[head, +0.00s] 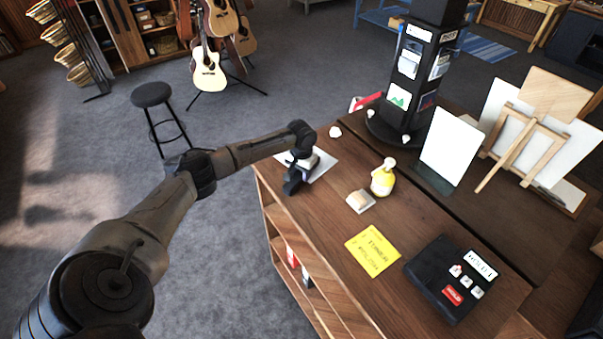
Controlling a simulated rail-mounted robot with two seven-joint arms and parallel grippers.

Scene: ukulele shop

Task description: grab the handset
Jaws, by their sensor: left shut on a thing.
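My left gripper (298,172) is at the far left corner of the wooden counter, over a white sheet (322,162). It is shut on a small dark thing, which I take to be the handset. The gripper and wrist hide most of it, and dark finger and dark thing are hard to tell apart. I cannot tell whether it still touches the counter. My right gripper is not in view.
A black display column (412,75) and an easel (525,145) stand behind.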

